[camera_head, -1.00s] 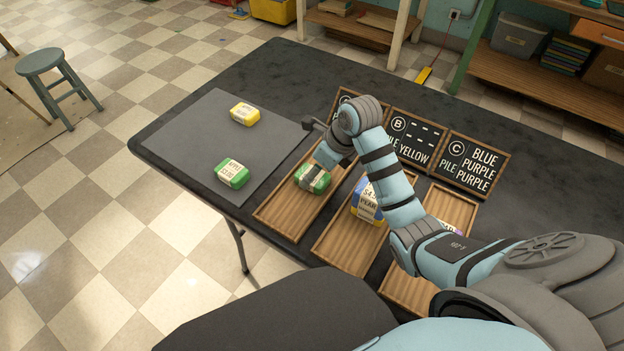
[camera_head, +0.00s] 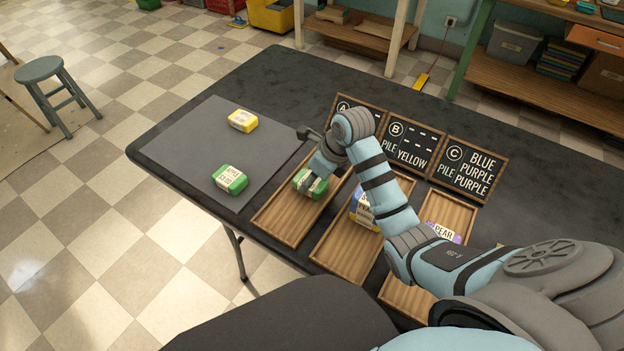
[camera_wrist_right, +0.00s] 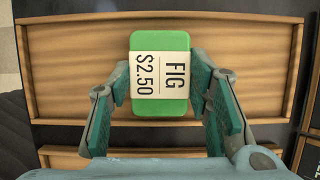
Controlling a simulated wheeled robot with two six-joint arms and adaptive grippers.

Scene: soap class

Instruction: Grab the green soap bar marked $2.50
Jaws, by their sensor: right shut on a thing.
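The green soap bar with a white label reading "FIG $2.50" (camera_wrist_right: 160,75) shows in the right wrist view. In the head view this green soap (camera_head: 310,184) lies in the left wooden tray (camera_head: 277,222), partly hidden by my gripper. My right gripper (camera_head: 312,180) reaches down over it and is shut on it, one finger on each side of the bar. The bar appears to be still in the tray. My left gripper is not in view.
A grey mat (camera_head: 190,150) on the black table holds another green soap (camera_head: 230,179) and a yellow soap (camera_head: 242,121). Signs (camera_head: 410,143) stand behind the trays.

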